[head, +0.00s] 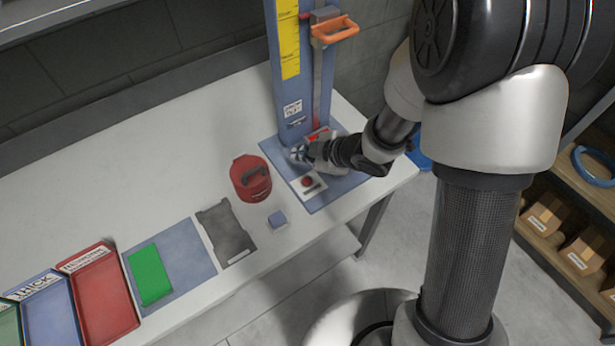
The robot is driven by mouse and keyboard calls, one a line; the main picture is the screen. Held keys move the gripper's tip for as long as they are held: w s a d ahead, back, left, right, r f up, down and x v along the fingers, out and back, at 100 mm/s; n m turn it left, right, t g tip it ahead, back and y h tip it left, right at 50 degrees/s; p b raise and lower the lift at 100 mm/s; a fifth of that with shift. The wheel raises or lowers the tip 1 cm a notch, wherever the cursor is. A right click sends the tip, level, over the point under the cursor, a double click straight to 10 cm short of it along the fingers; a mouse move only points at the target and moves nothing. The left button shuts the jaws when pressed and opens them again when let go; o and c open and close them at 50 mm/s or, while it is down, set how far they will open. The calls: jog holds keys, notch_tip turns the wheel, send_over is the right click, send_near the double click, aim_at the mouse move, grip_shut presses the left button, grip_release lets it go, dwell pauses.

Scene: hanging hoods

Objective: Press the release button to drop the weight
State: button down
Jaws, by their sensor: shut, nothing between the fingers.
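The red release button (307,181) sits on a small light plate on the blue base mat (331,195) of the drop tower. The tall blue tower (290,93) has a yellow scale and a rail. A carriage with an orange handle (335,30) is high on the rail. A red round block with a dark handle (251,180) stands on the table left of the mat. I cannot tell which is the weight. My gripper (298,154) is shut and empty, at the tower's foot, just behind the button in the picture and apart from it. The tower's foot is partly hidden by my gripper.
A shelf with boxes (547,213) stands at right.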

aim_at(305, 183)
notch_tip(305, 183, down, 9)
jog(key=b, duration=0.8)
dwell(1.3)
jog(key=shift+f+b, duration=0.35)
jog(key=shift+b, duration=0.15)
jog(key=shift+f+b, duration=0.35)
jog(key=shift+f, duration=0.05)
dwell(0.3)
jog(key=shift+r, duration=0.1)
jog(key=shift+r+p, duration=0.75)
jog(key=shift+p, duration=0.05)
